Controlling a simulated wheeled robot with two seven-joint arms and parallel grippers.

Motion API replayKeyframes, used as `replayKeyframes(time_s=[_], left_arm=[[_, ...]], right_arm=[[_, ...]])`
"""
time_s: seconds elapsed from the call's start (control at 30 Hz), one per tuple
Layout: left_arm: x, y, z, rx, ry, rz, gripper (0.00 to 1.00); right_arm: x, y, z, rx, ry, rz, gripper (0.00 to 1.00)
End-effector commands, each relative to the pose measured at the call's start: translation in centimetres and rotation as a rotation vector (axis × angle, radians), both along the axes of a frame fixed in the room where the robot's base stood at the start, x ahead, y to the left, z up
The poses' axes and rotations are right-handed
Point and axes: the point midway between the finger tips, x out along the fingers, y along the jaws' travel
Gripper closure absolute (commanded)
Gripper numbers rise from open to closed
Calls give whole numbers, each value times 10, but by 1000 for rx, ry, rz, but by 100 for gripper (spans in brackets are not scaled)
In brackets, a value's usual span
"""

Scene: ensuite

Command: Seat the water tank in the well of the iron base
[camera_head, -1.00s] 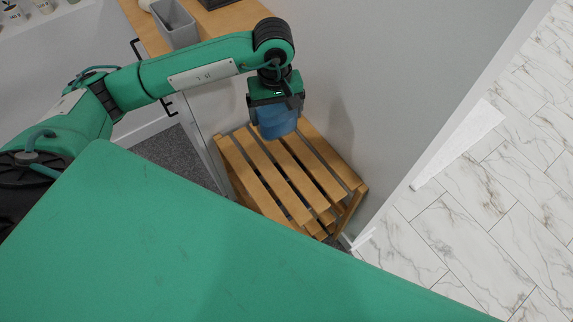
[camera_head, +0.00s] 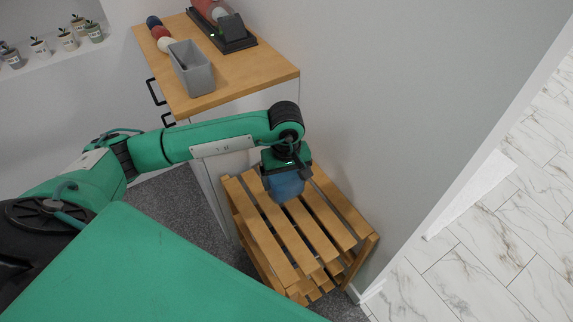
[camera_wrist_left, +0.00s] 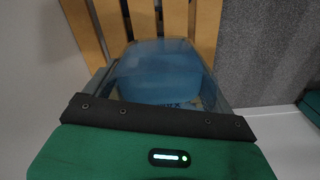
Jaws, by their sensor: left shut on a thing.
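The water tank (camera_head: 285,186) is a blue translucent block held upright above the slatted wooden rack. My left gripper (camera_head: 286,168) points down and is shut on it. In the left wrist view the tank (camera_wrist_left: 165,72) sits between the fingers of my left gripper (camera_wrist_left: 160,95). The iron base (camera_head: 236,38) is a dark stand on the wooden counter at the back, with a red and grey iron on it and a small green light. Its well cannot be made out. The tank is in front of the counter, well away from the base. My right gripper is not in view.
The wooden counter (camera_head: 270,73) holds a grey bin (camera_head: 192,75) and several balls (camera_head: 165,45). The slatted rack (camera_head: 325,215) stands below the tank, against the wall (camera_head: 400,90). Small potted plants (camera_head: 68,40) line a shelf at left. The counter's front has black handles.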

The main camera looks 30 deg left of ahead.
Motion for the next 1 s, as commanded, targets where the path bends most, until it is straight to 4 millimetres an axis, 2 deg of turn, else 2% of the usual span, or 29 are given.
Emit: replayKeyframes(time_s=[0.1,0.3,0.57,0.83,1.0], left_arm=[[-1,0,-27,-1,3,1,48],[0,0,-55,-1,0,1,48],[0,0,-69,-1,-1,0,48],[0,-1,-103,-1,1,0,48],[0,0,-104,-1,-2,0,48]], right_arm=[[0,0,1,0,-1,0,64],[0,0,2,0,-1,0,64],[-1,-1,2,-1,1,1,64],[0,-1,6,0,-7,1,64],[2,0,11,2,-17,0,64]])
